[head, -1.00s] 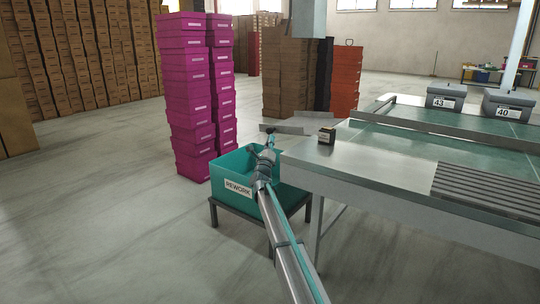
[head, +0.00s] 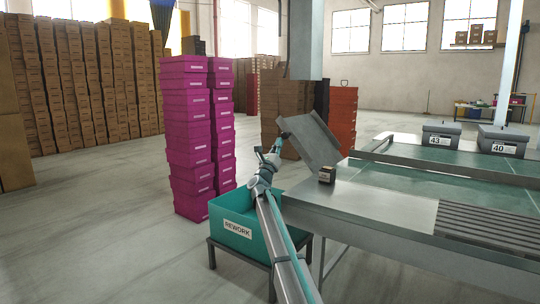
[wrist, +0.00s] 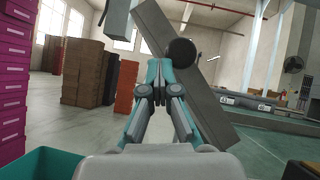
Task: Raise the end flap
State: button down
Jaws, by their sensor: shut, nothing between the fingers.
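The end flap (head: 312,139) is a grey metal plate at the near-left end of the steel table (head: 385,205). It stands tilted steeply up, its lower edge at the table end. In the wrist view the flap (wrist: 205,105) slants across the middle. My gripper (head: 283,135) is at the flap's left, upper side. In the wrist view my gripper (wrist: 160,72) has its fingers together and empty. A dark round knob (wrist: 181,52) shows just beyond the fingertips, in front of the flap. I cannot tell whether the fingers touch the flap.
A teal REWORK bin (head: 240,228) on a low stand is below my arm. A small dark box (head: 327,174) sits on the table corner near the flap. Magenta box stacks (head: 190,135) stand to the left. Grey bins (head: 503,141) are at the far right.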

jog(key=s+d+r+m+g+h+b, duration=0.1)
jog(key=s+d+r+m+g+h, duration=0.2)
jog(key=d+m+h, duration=0.1)
jog(key=s+d+r+m+g+h+b, duration=0.1)
jog(key=s+d+r+m+g+h, duration=0.2)
jog(key=d+m, duration=0.4)
jog(key=shift+s+r+m+h, duration=0.15)
jog(key=shift+s+m+h, duration=0.35)
jog(key=shift+m, duration=0.1)
